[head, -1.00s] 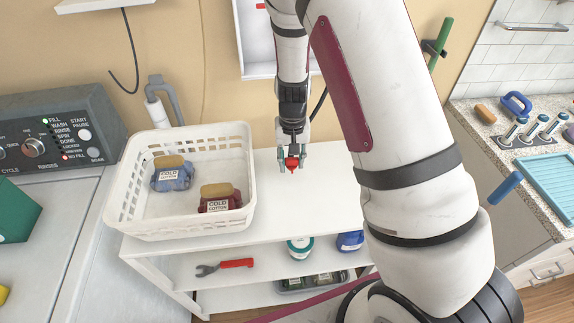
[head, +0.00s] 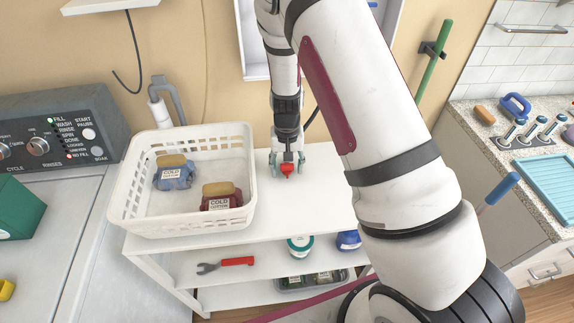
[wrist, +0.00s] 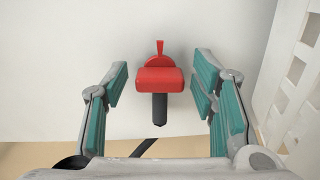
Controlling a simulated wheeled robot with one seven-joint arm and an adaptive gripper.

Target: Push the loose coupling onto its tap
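A red piece (wrist: 160,80) with a blocky front, a thin upright tab and a dark stem below shows in the wrist view, between my fingers. In the head view it is a small red spot (head: 287,170) at my fingertips, over the white shelf top. I cannot tell whether it is the coupling or part of the tap, nor whether it rests on the shelf. My gripper (wrist: 160,92) has teal pads spread wide, with a gap on both sides of the red piece. It also shows in the head view (head: 287,162), pointing down. No separate coupling and tap can be told apart.
A white basket (head: 130,203) with labelled bundles stands close left of my gripper. The shelf top (head: 322,205) is clear to the right. A red-handled wrench (head: 235,262) and tubs lie on the lower shelf. A washing machine (head: 45,255) is at the left.

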